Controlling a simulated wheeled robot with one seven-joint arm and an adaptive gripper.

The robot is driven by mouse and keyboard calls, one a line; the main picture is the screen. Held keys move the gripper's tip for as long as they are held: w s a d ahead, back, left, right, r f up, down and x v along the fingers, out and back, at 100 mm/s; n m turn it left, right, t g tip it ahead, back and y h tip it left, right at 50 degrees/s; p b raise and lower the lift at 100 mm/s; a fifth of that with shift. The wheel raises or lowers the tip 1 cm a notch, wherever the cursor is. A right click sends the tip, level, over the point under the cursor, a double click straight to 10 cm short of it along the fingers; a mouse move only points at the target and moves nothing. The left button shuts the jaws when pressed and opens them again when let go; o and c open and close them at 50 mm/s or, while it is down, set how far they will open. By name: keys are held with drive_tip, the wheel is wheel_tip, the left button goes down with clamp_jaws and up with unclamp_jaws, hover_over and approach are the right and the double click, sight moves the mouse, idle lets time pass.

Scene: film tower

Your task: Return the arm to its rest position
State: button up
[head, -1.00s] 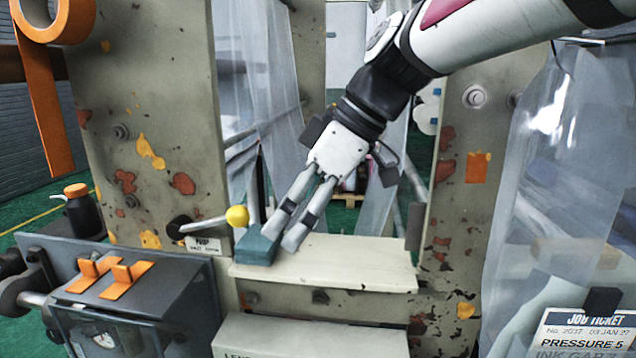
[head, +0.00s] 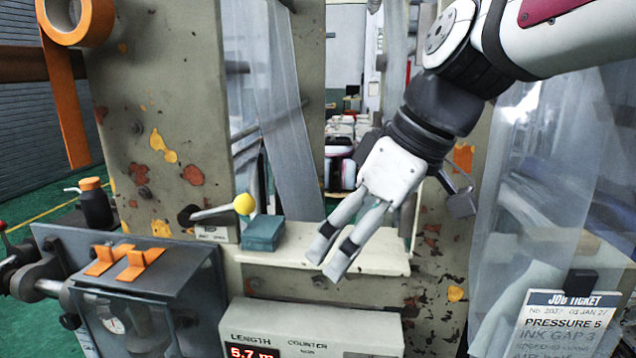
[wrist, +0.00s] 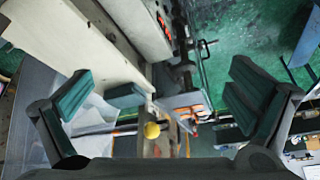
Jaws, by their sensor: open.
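My gripper (head: 330,262) hangs in front of the cream ledge of the machine in the head view, fingers pointing down and left. In the wrist view my gripper (wrist: 165,108) has its two green-padded fingers wide apart with nothing between them. A teal block (head: 263,233) sits on the left end of the cream ledge (head: 300,259), apart from my gripper. The block also shows in the wrist view (wrist: 125,95). My arm reaches in from the upper right.
A yellow-knobbed lever (head: 243,204) sticks out left of the block. A grey box with orange clips (head: 137,264) stands at left, a length counter (head: 310,335) below. A job ticket (head: 565,322) and clear film hang at right. An orange tape roll (head: 75,15) hangs upper left.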

drive_tip(key=s+d+f+m+t+h, duration=0.1)
drive_tip(key=s+d+f+m+h, duration=0.1)
drive_tip(key=s+d+m, duration=0.3)
drive_tip(key=s+d+f+m+t+h, duration=0.2)
drive_tip(key=s+d+f+m, duration=0.2)
drive_tip(key=d, duration=0.5)
drive_tip(key=shift+s+d+m+h, duration=0.3)
drive_tip(key=shift+s+d+m, duration=0.05)
drive_tip(key=shift+s+m, duration=0.85)
drive_tip(key=shift+f, duration=0.1)
